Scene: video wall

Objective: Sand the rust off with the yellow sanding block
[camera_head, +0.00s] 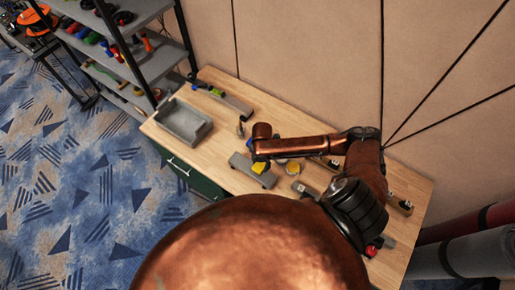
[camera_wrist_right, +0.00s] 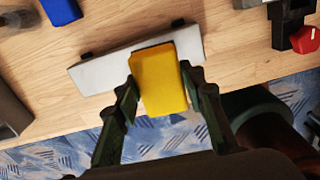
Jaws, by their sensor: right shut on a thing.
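The yellow sanding block (camera_wrist_right: 160,80) is held between the two dark fingers of my right gripper (camera_wrist_right: 163,88) in the right wrist view. The block lies over the middle of a pale grey metal plate (camera_wrist_right: 108,70) near the table's front edge; I cannot tell whether they touch. No rust shows clearly on the bare parts of the plate, and its middle is hidden under the block. In the head view, the yellow block (camera_head: 260,167) shows over the grey plate (camera_head: 243,164), below the end of my right arm. My left gripper is not in view.
The wooden table (camera_head: 222,152) bears a grey tray (camera_head: 184,120) at its left and tools at the back. A blue object (camera_wrist_right: 61,10) and a red knob (camera_wrist_right: 304,40) lie near the plate. A shelf rack (camera_head: 140,58) stands left; rolls (camera_head: 480,252) stand right.

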